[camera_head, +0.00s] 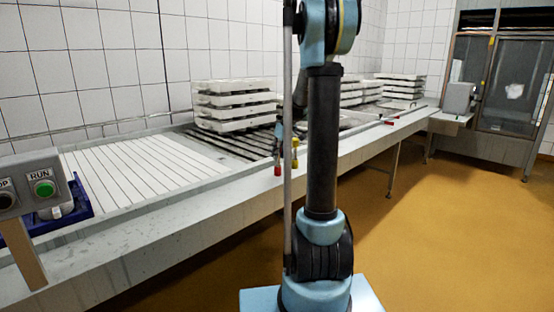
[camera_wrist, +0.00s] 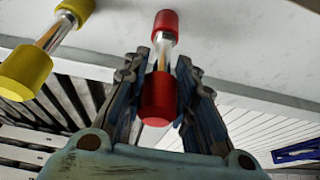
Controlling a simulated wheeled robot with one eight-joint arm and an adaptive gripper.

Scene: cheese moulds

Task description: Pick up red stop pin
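The red stop pin (camera_wrist: 159,98) has two red ends and a silver shaft. In the wrist view its near red end lies between the two fingers of my gripper (camera_wrist: 162,75), which close in on both sides with almost no gap. In the head view the pin's lower red end (camera_head: 277,171) shows at the front of the bench, below my gripper (camera_head: 279,146). The upper part of the pin is mostly hidden there. I cannot tell whether its far end touches the bench.
A yellow pin (camera_wrist: 46,46) stands close beside it, also seen in the head view (camera_head: 295,161). Stacked white moulds (camera_head: 236,104) are on the bench behind. Another red-ended item (camera_head: 390,122) lies farther along the bench. A control box (camera_head: 40,190) is at left.

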